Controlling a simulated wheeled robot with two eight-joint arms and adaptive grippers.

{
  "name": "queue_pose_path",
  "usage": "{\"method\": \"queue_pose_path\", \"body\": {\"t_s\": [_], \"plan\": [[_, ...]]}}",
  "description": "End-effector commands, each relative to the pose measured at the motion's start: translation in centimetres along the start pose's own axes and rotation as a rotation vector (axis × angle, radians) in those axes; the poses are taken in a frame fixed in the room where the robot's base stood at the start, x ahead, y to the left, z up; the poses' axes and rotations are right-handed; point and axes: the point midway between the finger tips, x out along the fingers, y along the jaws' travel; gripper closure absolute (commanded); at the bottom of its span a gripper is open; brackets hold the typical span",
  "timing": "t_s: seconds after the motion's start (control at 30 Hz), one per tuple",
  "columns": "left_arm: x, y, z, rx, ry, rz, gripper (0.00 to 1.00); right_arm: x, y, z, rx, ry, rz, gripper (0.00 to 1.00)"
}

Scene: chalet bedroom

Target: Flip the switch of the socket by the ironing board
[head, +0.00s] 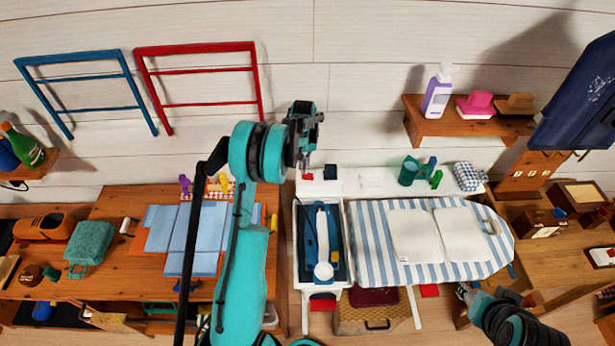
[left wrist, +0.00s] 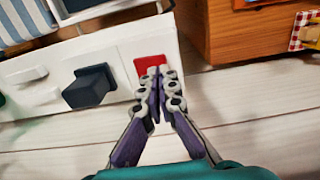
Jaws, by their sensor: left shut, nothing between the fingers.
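The socket is a white strip (head: 318,187) on the wall edge, left of the striped ironing board (head: 375,245). It carries a red switch (head: 307,177) and a dark plug (head: 330,172). In the left wrist view the red switch (left wrist: 150,66) sits right of the dark plug (left wrist: 90,87), with a white rocker-like piece further left. My left gripper (left wrist: 158,74) is shut and empty, its fingertips at the red switch and covering part of it. I cannot tell whether they touch. My right gripper (head: 464,290) is low at the right, by the board's front edge; its fingers are unclear.
A white tray with a blue-and-white iron (head: 322,240) stands below the socket. Green items (head: 410,172) and a checked cloth (head: 468,176) lie along the back ledge. A wooden table with folded blue cloths (head: 185,235) is left. A shelf (head: 425,125) holds a purple bottle.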

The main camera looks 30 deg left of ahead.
Motion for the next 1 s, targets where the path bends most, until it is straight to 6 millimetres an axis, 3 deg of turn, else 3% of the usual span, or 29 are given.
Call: {"method": "queue_pose_path", "body": {"t_s": [1.0], "plan": [[1.4, 0.0, 0.0, 0.0, 0.0, 0.0, 1.0, 0.9, 0.0, 0.7, 0.0, 0.0, 0.0, 0.56]]}}
